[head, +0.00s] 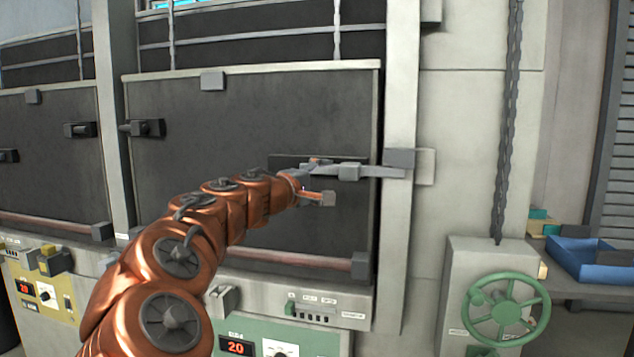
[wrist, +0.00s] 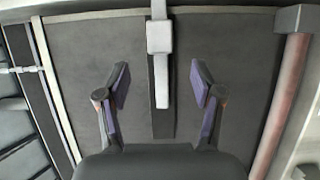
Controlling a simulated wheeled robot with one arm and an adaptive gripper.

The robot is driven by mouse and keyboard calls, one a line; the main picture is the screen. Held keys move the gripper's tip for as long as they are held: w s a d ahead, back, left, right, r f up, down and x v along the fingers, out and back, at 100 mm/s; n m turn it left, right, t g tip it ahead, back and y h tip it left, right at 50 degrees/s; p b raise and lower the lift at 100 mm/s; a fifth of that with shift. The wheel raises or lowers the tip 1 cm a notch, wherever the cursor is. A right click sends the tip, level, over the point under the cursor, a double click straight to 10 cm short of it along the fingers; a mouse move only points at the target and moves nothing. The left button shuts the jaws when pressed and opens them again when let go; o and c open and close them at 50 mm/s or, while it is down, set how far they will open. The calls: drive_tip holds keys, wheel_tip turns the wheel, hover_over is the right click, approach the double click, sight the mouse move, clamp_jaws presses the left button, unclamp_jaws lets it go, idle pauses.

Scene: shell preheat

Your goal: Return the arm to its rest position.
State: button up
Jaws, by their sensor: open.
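My copper arm reaches up from the lower left in the head view. My gripper (head: 323,182) is in front of the right part of a dark furnace door (head: 230,110), close to a light grey latch bar (head: 375,172). The bar lies level across the door's right edge, by a grey block on the frame. In the wrist view my gripper (wrist: 160,82) is open, one finger on each side of the latch bar (wrist: 160,75). Both fingers look apart from the bar. The depth between fingers and bar is hard to tell.
A red-brown rail (head: 300,257) runs along the door's bottom, above a green control panel (head: 290,335) whose display reads 20. A second dark door (head: 50,160) is at left. A green handwheel (head: 505,310), hanging chain (head: 507,120) and blue bin (head: 590,262) are at right.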

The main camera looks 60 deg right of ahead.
idle(0.3)
drive_tip(key=s+a+f+y, duration=0.4)
drive_tip(key=a+f+y, duration=0.1)
drive_tip(key=a+f, duration=0.5)
drive_tip(key=s+a+f+m+y, duration=0.1)
drive_tip(key=s+a+f+y, duration=0.3)
drive_tip(key=a+f, duration=0.7)
drive_tip(key=s+a+f+y, duration=0.4)
drive_tip(key=a+f+y, duration=0.2)
drive_tip(key=a+f, duration=0.5)
drive_tip(key=a, duration=0.3)
drive_tip(key=shift+s+a+f+m+t, duration=0.2)
drive_tip(key=shift+a+m+t, duration=0.1)
drive_tip(key=shift+a, duration=0.1)
drive_tip(key=s+a+f+y, duration=0.1)
drive_tip(key=s+a, duration=0.1)
drive_tip(key=a, duration=0.1)
drive_tip(key=s+a+f+n+g+y, duration=0.1)
drive_tip(key=s+a+f, duration=0.1)
drive_tip(key=s+a, duration=0.1)
drive_tip(key=s+a+f+n+y, duration=0.1)
drive_tip(key=s+a, duration=0.1)
drive_tip(key=a, duration=0.3)
drive_tip(key=shift+s+f+g, duration=0.2)
drive_tip(key=shift+s+g, duration=0.05)
drive_tip(key=shift+g, duration=0.15)
drive_tip(key=shift+c, duration=0.3)
